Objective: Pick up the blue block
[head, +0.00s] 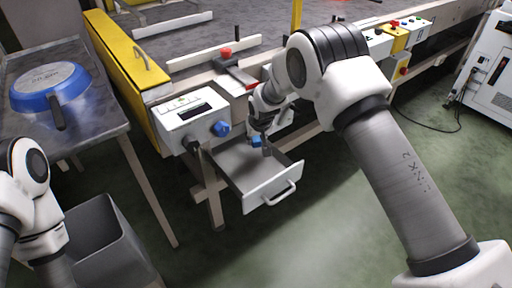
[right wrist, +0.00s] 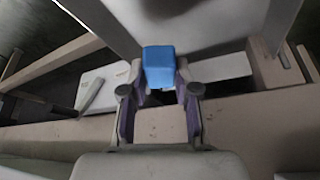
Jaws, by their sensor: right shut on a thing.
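The blue block (head: 256,141) is at my right gripper (head: 265,146), over the open grey drawer (head: 284,172) in the head view. In the right wrist view the blue block (right wrist: 159,66) sits between the two fingertips of the right gripper (right wrist: 160,92), which is shut on it. Whether the block is clear of the drawer floor is hard to tell. Part of my left arm shows at the left edge of the head view; its gripper is out of the picture.
A control box (head: 187,118) with a blue knob (head: 222,128) stands above the drawer's left side. A blue upturned pan (head: 50,87) lies on the metal table (head: 100,117) at left. A grey bin (head: 107,245) stands below it. Green floor is free at front right.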

